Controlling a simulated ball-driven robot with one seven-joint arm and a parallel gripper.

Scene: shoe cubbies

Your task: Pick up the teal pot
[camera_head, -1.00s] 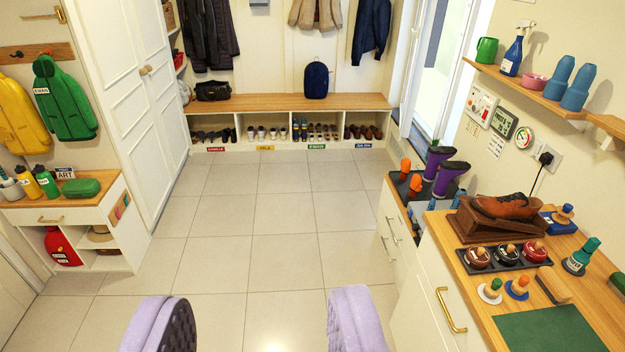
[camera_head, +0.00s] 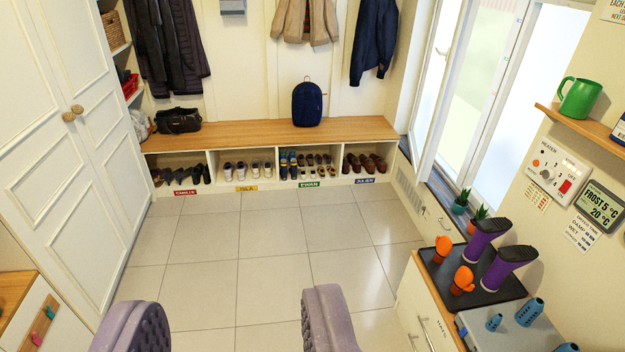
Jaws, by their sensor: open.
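The teal pot (camera_head: 459,208) is small, holds a green plant, and stands on the sill by the glazed door at right. A reddish pot (camera_head: 474,227) with a plant stands beside it, nearer to me. My gripper (camera_head: 230,318) shows as two lilac padded fingers at the bottom edge, spread wide with only floor between them. It is open and empty, well to the left of the teal pot and apart from it.
A cabinet with a black tray (camera_head: 470,272) holding purple boots (camera_head: 505,268) and orange items stands in front of the pots. A bench (camera_head: 270,132) with shoe cubbies lines the back. The tiled floor (camera_head: 280,230) in the middle is clear.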

